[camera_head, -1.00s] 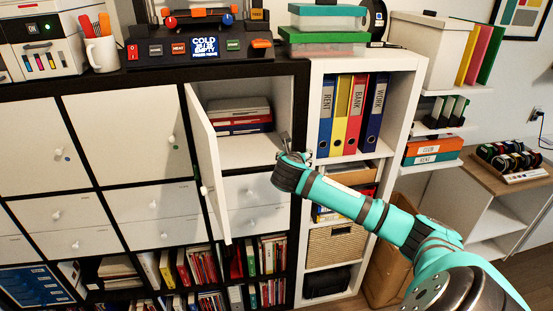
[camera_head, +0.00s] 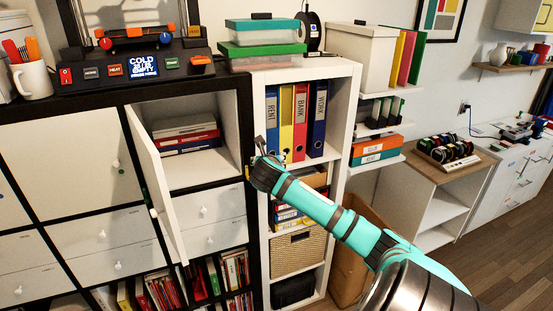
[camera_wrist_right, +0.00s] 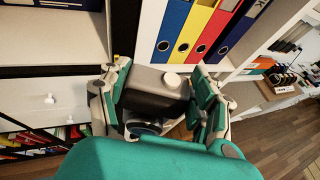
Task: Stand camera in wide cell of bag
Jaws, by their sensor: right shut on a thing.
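My right gripper (camera_head: 262,160) is in front of the tall white shelf, near its left edge, in the head view. In the right wrist view the right gripper (camera_wrist_right: 158,92) has its fingers on both sides of a dark grey camera (camera_wrist_right: 152,98) with a pale round knob on top and a round lens part below. It is shut on the camera. In the head view the camera is mostly hidden by the gripper. I cannot make out the bag in either view. My left gripper is not in view.
An open cabinet door (camera_head: 160,185) sticks out left of my gripper. Binders (camera_head: 300,115) stand in the white shelf (camera_head: 345,110). A wooden-topped side unit (camera_head: 447,165) and a white cabinet (camera_head: 510,180) are at the right. Bare floor (camera_head: 475,250) shows at the lower right.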

